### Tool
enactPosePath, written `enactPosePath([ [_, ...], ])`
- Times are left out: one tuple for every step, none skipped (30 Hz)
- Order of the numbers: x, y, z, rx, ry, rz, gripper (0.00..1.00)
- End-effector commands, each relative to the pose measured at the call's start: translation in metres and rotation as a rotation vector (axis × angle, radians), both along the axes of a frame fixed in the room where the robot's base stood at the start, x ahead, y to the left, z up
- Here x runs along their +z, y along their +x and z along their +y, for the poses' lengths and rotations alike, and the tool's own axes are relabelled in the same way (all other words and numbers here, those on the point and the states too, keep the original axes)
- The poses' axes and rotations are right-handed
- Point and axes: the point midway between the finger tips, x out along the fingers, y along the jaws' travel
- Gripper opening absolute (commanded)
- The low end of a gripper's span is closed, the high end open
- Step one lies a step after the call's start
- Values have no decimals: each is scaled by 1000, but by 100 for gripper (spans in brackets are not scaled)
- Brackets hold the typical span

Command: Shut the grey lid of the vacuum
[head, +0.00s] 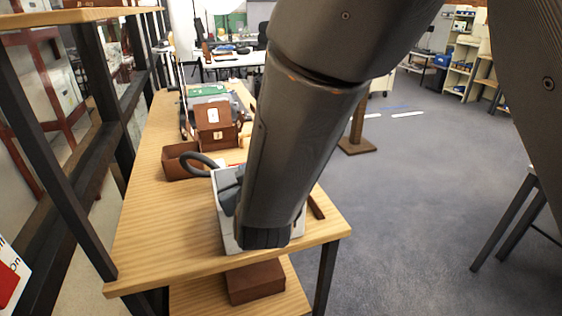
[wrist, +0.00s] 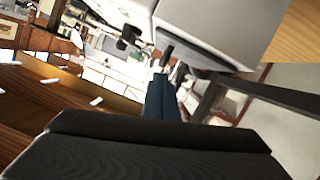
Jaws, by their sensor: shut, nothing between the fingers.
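The vacuum (head: 219,222) is a pale box with dark grey parts at the near end of the wooden table. My arm covers much of it in the head view. A grey part (head: 229,188), perhaps the lid, shows left of my arm; its angle cannot be told. A dark curved hose or handle (head: 200,160) rises at the back. In the wrist view a pale box (wrist: 225,28), likely the vacuum, fills the top, with a darker grey underside. My gripper (wrist: 162,95) is shut and empty, just below this box in the picture. Contact is unclear.
The wooden table (head: 150,235) holds an open brown box (head: 180,162), a brown case (head: 215,130) and a green-topped box (head: 207,92) farther back. Another brown box (head: 256,283) sits on the lower shelf. Dark shelf posts stand at left.

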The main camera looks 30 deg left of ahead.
Motion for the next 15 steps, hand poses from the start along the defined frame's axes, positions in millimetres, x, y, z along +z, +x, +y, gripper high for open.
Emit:
enactPosePath([
  [-2, -2, 1, 5, 0, -1, 0],
  [-3, -3, 2, 7, -1, -1, 0],
  [-3, -4, 2, 10, -1, -1, 0],
  [-4, -4, 3, 11, 0, -1, 0],
  [-4, -5, 3, 13, -1, -2, 0],
  [-4, -6, 4, 15, 0, -2, 0],
  [-5, -6, 4, 16, -1, -2, 0],
  [-5, -6, 4, 17, -1, -1, 0],
  [-5, -7, 4, 17, -1, -3, 0],
  [-5, -7, 4, 18, -1, -2, 0],
  [-5, -7, 4, 18, -1, -2, 0],
  [-5, -7, 4, 18, -1, -2, 0],
  [-5, -7, 4, 18, -2, -2, 0],
  [-5, -7, 4, 18, -2, -2, 0],
  [-5, -7, 4, 18, -2, -2, 0],
])
